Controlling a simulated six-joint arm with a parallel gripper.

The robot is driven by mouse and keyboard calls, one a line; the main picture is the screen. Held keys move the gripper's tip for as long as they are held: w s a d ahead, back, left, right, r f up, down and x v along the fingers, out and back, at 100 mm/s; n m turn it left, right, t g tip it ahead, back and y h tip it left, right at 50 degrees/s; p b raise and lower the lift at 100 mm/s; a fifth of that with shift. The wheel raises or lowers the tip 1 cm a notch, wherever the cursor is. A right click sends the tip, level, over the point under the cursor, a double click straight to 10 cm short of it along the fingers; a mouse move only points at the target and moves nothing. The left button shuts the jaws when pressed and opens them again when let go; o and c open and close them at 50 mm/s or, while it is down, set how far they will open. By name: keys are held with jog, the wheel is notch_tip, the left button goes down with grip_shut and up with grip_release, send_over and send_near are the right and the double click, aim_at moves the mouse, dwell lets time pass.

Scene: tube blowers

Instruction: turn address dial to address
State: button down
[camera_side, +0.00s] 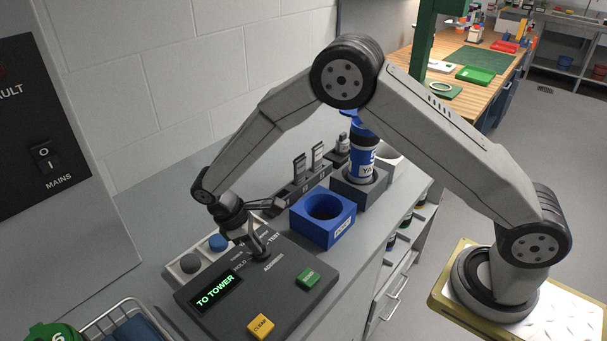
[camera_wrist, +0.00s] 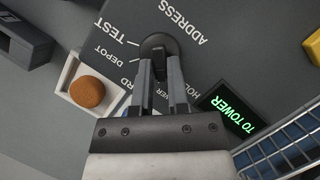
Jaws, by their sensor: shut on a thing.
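The address dial is a dark round knob on the dark control panel (camera_side: 282,280). In the wrist view the dial (camera_wrist: 158,43) has a raised grip, with TEST, DEPOT, HOLD, TOWER and the word ADDRESS printed around it. My gripper (camera_wrist: 160,68) is shut on the dial's grip; in the side view my gripper (camera_side: 257,238) reaches down onto it. The fingers hide part of the dial and some lettering, so I cannot tell exactly which mark it points to. The green display (camera_side: 216,293) reads TO TOWER; it also shows in the wrist view (camera_wrist: 235,115).
A green SEND button (camera_side: 308,278) and yellow CLEAR button (camera_side: 261,327) sit on the panel. A blue open socket (camera_side: 323,228) and a blue canister (camera_side: 362,155) stand behind. A wire basket (camera_side: 122,322) is at the front left. A blue button (camera_side: 218,242) is beside the panel.

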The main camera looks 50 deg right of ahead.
jog(key=shift+w+m+y, duration=0.15)
jog(key=shift+m+y, duration=0.15)
jog(key=shift+m, duration=0.7)
jog(key=c, duration=0.6)
grip_release()
jog(key=shift+r, duration=0.15)
jog(key=shift+v, duration=3.8)
jog(key=shift+w, duration=0.15)
